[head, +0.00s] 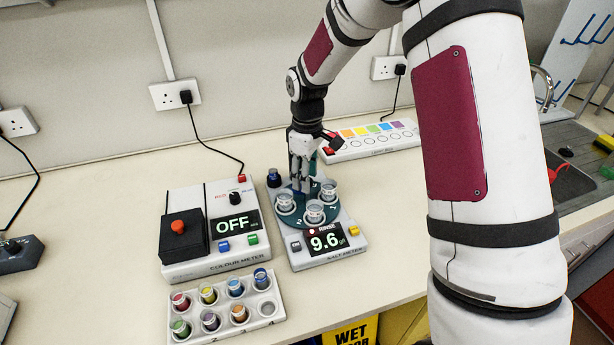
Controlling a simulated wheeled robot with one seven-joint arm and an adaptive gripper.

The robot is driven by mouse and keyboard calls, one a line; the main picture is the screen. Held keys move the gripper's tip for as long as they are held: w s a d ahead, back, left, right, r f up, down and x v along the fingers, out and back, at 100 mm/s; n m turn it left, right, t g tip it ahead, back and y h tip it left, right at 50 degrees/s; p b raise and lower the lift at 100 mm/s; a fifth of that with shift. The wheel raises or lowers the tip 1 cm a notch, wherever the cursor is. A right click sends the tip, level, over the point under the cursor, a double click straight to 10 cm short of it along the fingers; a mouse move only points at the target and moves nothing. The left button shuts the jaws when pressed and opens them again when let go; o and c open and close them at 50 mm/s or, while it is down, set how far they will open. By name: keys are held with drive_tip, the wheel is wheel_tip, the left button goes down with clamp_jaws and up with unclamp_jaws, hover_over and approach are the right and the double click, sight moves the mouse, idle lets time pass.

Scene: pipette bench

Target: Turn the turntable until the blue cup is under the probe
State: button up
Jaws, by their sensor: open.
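The dark green turntable (291,219) sits on top of the salt meter (333,259), whose display reads 9.6. Clear, whitish cups stand on it: one at the front (314,211), one at the left (285,203) and one at the right (328,190). I cannot make out which cup is blue. My gripper (301,188) points down over the back of the turntable, open, among or just behind the cups. Whether it touches anything is unclear. It hides the back of the turntable, and I cannot pick out the probe.
The colour meter (213,262) stands close on the left, its display reading OFF. A white rack (267,309) of coloured vials lies in front of it. A light box (371,153) with coloured squares is behind on the right. A sink (575,165) is at the far right.

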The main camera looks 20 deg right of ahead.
wheel_tip(320, 180, up, 11)
drive_tip(key=shift+r, duration=0.2)
idle(0.6)
drive_tip(key=s+r+m+t, duration=0.1)
drive_tip(key=s+r+m, duration=0.1)
drive_tip(key=s+r, duration=0.5)
drive_tip(key=s+r+m+t, duration=0.2)
drive_tip(key=s+m, duration=0.1)
drive_tip(key=s, duration=0.8)
drive_tip(key=s+r+m+t, duration=0.2)
drive_tip(key=s+r+m, duration=0.1)
drive_tip(key=s, duration=0.8)
drive_tip(key=shift+s+m, duration=0.25)
drive_tip(key=shift+m, duration=0.25)
